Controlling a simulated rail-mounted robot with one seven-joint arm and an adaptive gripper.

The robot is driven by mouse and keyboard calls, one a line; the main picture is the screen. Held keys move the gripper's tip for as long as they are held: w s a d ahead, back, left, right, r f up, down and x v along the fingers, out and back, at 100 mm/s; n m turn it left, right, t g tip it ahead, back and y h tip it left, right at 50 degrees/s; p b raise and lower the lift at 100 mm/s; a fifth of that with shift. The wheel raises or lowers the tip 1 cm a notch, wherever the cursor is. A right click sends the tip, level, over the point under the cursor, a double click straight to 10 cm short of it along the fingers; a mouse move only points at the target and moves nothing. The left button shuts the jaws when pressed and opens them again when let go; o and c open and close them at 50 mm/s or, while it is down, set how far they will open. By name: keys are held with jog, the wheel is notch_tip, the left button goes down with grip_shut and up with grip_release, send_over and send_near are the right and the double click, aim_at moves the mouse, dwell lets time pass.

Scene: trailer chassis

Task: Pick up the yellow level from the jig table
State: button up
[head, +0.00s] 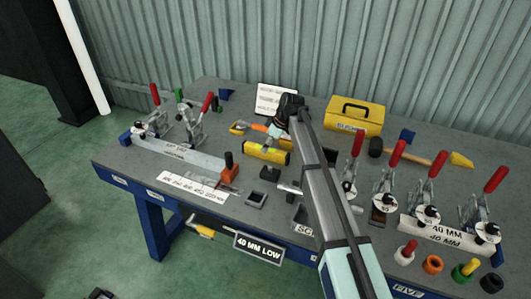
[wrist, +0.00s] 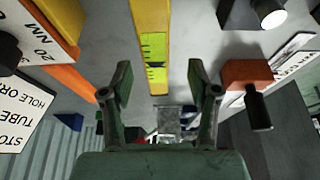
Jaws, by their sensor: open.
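The yellow level (head: 266,153) lies on the grey top of the jig table (head: 110,158), near its middle. In the wrist view the level (wrist: 150,18) runs down from the top edge, with a green vial section near its lower end. My gripper (wrist: 158,85) is open and empty, its two fingers apart on either side of the level's line. The level's visible end stops near the fingertips in the picture; the height gap is hard to judge. In the head view my gripper (head: 275,130) is small and partly hidden by my arm, just behind the level.
A yellow toolbox (head: 355,117) and a white sign (head: 276,99) stand behind. Toggle clamps with red handles (head: 208,102) stand left, and several more right. An orange-and-black block (head: 229,173) sits left of the level; it also shows in the wrist view (wrist: 247,74). A hammer (head: 405,152) lies right.

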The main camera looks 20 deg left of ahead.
jog(key=shift+w+p+x, duration=0.2)
jog(key=shift+p+x, duration=0.7)
jog(key=shift+x, duration=1.7)
grip_shut()
